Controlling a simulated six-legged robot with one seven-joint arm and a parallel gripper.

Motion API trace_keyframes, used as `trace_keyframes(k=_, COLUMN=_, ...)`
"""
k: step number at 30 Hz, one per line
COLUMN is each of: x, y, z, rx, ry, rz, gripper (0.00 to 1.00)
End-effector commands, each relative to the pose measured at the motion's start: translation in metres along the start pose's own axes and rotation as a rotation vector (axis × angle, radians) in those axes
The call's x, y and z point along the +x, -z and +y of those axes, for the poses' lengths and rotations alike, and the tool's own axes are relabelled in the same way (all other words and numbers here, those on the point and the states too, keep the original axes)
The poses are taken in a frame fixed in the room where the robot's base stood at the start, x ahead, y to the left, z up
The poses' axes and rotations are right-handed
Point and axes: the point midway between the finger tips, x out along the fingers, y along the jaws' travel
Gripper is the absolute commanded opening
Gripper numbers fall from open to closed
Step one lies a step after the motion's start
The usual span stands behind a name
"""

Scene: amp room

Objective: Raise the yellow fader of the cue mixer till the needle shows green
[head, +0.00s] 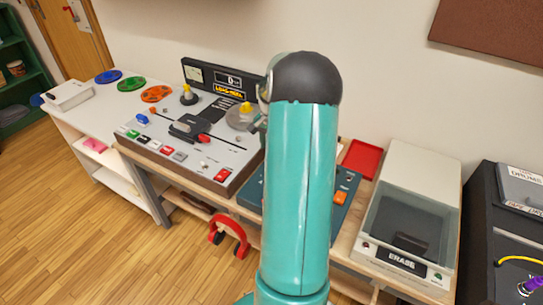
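My teal arm with its black joint stands upright through the middle of the head view and hides much of what lies behind it. A dark blue-teal panel (345,191) shows on both sides of the arm, with an orange button (341,198) on its right part. It may be the cue mixer, but its middle is hidden. I see no yellow fader and no needle on the part that shows.
A tape machine (185,140) with a meter (195,75) and yellow-topped hubs stands left of the arm. A red tray (362,158) lies behind the panel. A clear-lidded ERASE box (408,225) stands right, beside a black case (510,230). Red headphones (229,237) hang below.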

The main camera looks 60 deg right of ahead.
Motion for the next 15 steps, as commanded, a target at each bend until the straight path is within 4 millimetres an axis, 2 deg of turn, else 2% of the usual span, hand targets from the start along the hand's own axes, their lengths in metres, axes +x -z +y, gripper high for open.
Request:
trace_keyframes(k=1, x=-0.013, y=0.0, z=-0.001, rx=-0.001, ry=0.002, rz=0.003, gripper=0.49)
trace_keyframes(k=6, x=-0.044, y=0.0, z=-0.001, rx=0.0, ry=0.002, rz=0.002, gripper=0.49)
trace_keyframes(k=10, x=-0.057, y=0.0, z=-0.001, rx=-0.002, ry=0.001, rz=0.0, gripper=0.49)
trace_keyframes(k=15, x=-0.062, y=0.0, z=-0.001, rx=-0.002, ry=0.001, rz=0.0, gripper=0.49)
